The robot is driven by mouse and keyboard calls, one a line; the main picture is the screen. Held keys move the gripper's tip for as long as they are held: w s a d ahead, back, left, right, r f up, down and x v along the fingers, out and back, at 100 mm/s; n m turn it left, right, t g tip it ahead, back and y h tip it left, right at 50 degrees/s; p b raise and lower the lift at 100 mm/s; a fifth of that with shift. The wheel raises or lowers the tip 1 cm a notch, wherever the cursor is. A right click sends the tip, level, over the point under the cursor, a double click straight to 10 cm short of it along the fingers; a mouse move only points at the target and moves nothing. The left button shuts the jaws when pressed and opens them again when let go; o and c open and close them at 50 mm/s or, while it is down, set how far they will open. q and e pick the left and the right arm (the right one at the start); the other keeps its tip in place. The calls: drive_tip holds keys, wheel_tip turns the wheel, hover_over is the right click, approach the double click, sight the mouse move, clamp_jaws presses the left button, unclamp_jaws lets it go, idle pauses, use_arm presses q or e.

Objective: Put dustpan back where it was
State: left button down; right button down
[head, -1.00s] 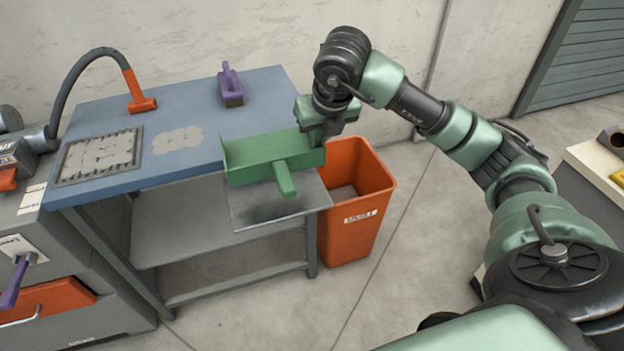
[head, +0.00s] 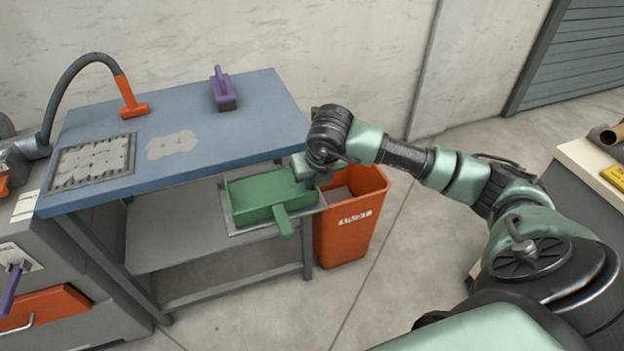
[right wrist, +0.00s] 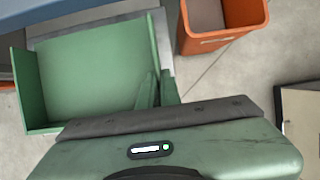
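The green dustpan (head: 268,194) is at the small grey tray (head: 245,231) at the workbench's front right, below the blue top. It looks about level, with its handle pointing to the front. I cannot tell whether it rests on the tray or is just above it. My right gripper (head: 304,170) is at the dustpan's right side wall and appears shut on it; the fingertips are mostly hidden. In the right wrist view the dustpan (right wrist: 95,72) fills the upper left, right by the gripper body. My left gripper is not in view.
An orange bin (head: 345,235) stands just right of the tray. On the blue bench top (head: 225,140) are a purple-handled brush (head: 223,90), a grate (head: 90,162) and an orange hose nozzle (head: 130,100). A pale counter (head: 585,160) is at the far right.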

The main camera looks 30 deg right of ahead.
drive_tip(key=shift+f, duration=0.1)
drive_tip(key=c, duration=1.6)
unclamp_jaws()
drive_tip(key=shift+r, duration=0.3)
drive_tip(key=shift+p+v, duration=3)
drive_tip(key=shift+v, duration=2.85)
drive_tip(key=shift+s, duration=0.1)
